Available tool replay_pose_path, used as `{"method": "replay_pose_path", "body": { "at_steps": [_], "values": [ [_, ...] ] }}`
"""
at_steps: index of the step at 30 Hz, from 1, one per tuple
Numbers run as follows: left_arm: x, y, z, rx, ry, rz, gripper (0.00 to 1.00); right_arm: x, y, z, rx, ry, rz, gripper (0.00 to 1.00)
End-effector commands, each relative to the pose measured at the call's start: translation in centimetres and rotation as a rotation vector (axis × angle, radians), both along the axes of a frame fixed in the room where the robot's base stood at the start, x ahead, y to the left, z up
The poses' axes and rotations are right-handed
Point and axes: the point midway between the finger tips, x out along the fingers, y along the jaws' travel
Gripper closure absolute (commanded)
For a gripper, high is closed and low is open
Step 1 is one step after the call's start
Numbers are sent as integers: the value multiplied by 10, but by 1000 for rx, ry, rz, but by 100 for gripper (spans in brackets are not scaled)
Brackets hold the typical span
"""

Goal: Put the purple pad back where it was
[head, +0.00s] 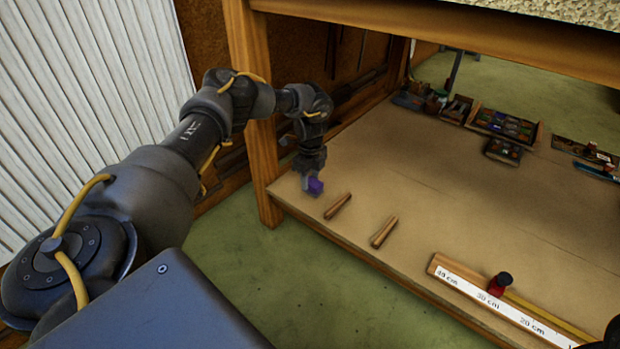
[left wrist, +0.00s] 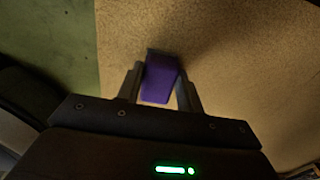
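The purple pad (head: 315,187) is at the near left corner of the shelf board, at my left gripper (head: 309,182). In the left wrist view the purple pad (left wrist: 160,80) sits between the two fingers of my left gripper (left wrist: 160,88), with a finger against each side. The gripper looks shut on it. The pad is at or just above the board; I cannot tell whether it touches. My right gripper does not show clearly in either view.
Two wooden sticks (head: 338,206) (head: 384,232) lie right of the pad. A ruler strip (head: 500,305) with a red and black piece (head: 498,284) lies at the front. Trays of small parts (head: 503,125) stand at the back. A table leg (head: 255,130) is close to my left arm. The board's middle (head: 450,200) is clear.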

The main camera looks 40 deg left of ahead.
Motion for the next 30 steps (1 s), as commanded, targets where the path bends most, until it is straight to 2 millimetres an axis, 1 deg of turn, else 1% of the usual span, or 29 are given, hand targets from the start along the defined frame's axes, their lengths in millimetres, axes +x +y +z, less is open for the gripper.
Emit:
{"method": "replay_pose_path", "body": {
  "at_steps": [1, 4, 14, 17, 19, 24, 27, 30],
  "values": [
    [0, 0, 0, 0, -1, 0, 57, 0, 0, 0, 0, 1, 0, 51],
    [0, 0, 0, 0, 0, 0, 44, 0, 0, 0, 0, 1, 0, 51],
    [0, 0, 2, 0, -1, 0, 43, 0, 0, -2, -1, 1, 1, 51],
    [0, 0, 16, 0, -1, 1, 43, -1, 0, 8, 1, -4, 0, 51],
    [0, 1, 30, 0, -2, 1, 43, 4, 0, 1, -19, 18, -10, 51],
    [1, 0, 68, -1, -3, 1, 43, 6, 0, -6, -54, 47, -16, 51],
    [1, 0, 88, 0, -2, 1, 43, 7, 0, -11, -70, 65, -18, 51],
    [0, 0, 104, 0, -2, 1, 43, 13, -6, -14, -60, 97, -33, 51]
  ]
}}
